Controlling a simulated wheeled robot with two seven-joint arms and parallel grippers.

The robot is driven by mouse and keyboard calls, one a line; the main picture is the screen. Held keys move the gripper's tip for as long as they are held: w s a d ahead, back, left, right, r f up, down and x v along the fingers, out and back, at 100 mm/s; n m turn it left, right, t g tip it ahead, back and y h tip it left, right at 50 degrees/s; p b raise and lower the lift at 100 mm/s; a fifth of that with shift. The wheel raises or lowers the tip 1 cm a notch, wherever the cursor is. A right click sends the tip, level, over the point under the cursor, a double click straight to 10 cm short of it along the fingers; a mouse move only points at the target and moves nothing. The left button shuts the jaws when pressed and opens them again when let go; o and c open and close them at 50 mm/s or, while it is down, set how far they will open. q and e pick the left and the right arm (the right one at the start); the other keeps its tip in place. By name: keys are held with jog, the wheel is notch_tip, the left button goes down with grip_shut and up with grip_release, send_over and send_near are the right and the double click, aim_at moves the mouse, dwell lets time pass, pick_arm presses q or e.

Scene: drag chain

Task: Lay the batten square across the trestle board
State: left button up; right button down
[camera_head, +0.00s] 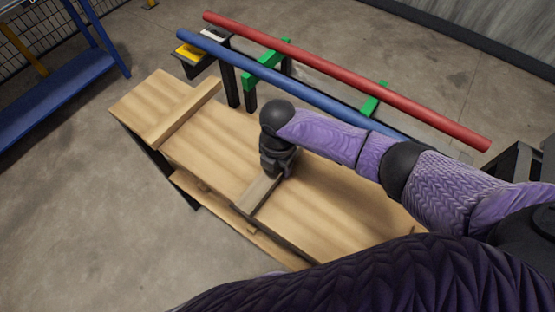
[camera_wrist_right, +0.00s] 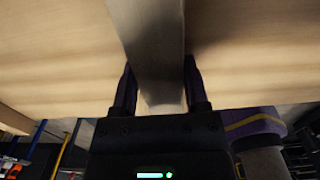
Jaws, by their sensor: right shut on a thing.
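The trestle board (camera_head: 330,205) is a long light-wood top running from upper left to lower right in the head view. My right gripper (camera_head: 279,172) is over its middle, pointing down, and is shut on a grey-brown batten (camera_head: 258,194). The batten runs from under the gripper towards the board's near long edge, roughly crosswise; its far end is hidden by the gripper and arm. In the right wrist view, the batten (camera_wrist_right: 156,45) sits between both fingers of the right gripper (camera_wrist_right: 160,88), with the board (camera_wrist_right: 65,50) behind it. I cannot tell whether it touches the board. My left gripper is out of view.
A light-wood strip (camera_head: 183,115) lies across the board's left part. Behind the board, a blue pipe (camera_head: 270,75) and a red pipe (camera_head: 350,80) run lengthwise near green brackets (camera_head: 265,65). A blue rack (camera_head: 60,90) stands at left. Floor at the near left is clear.

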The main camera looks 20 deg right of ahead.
grip_release()
notch_tip(320, 180, up, 10)
jog(key=p, duration=0.4)
jog(key=shift+f, duration=0.2)
jog(key=shift+r, duration=0.2)
